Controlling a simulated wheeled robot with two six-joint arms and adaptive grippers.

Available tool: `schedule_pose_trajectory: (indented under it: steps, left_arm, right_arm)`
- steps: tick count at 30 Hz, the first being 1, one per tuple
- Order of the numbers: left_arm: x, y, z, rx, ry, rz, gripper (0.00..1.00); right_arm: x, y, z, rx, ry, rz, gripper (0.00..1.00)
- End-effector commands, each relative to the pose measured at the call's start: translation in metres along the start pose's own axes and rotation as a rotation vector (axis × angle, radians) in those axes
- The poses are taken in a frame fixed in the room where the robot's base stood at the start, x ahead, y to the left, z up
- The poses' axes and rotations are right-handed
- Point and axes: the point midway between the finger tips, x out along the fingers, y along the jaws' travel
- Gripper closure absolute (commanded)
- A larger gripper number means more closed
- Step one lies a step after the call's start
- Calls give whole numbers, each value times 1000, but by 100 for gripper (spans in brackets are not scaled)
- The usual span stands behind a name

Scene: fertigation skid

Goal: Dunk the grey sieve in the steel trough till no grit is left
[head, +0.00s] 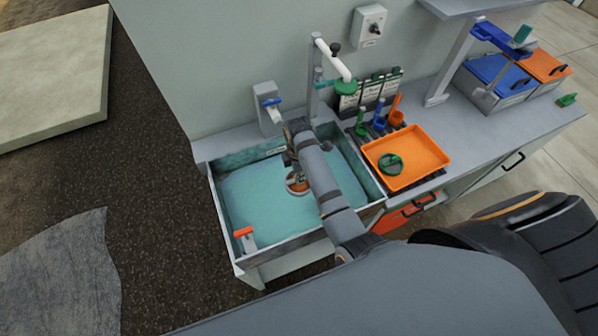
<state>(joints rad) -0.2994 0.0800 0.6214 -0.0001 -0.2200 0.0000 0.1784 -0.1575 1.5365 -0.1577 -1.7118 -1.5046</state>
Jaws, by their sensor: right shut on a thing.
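The steel trough (218,205) is sunk at the left end of the bench and holds blue-green water. My right arm reaches over it from the lower right. My right gripper (291,164) is low over the middle of the trough, mostly hidden by its own arm, and shut on what looks like the sieve. The small round sieve (297,184), with orange-brown and pale patches, shows just beside the arm at the water. Whether it is under the surface, and how much grit is in it, I cannot tell. My left gripper is not in view.
An orange tray (428,152) with a round green item (390,164) stands right of the trough. Several coloured scoops (379,118) stand behind it. A white spout (333,60) overhangs the trough's back. An orange-handled fitting (244,234) is at the front left corner. Blue and orange bins stand far right.

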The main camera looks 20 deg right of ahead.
Motion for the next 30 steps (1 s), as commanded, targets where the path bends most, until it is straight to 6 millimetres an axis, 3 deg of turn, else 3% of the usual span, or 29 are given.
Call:
schedule_pose_trajectory:
  steps: [15,30]
  left_arm:
    - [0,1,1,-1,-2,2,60]
    - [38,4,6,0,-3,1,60]
  right_arm:
    - [57,-1,0,2,0,-2,100]
    - [120,-1,0,3,0,-1,100]
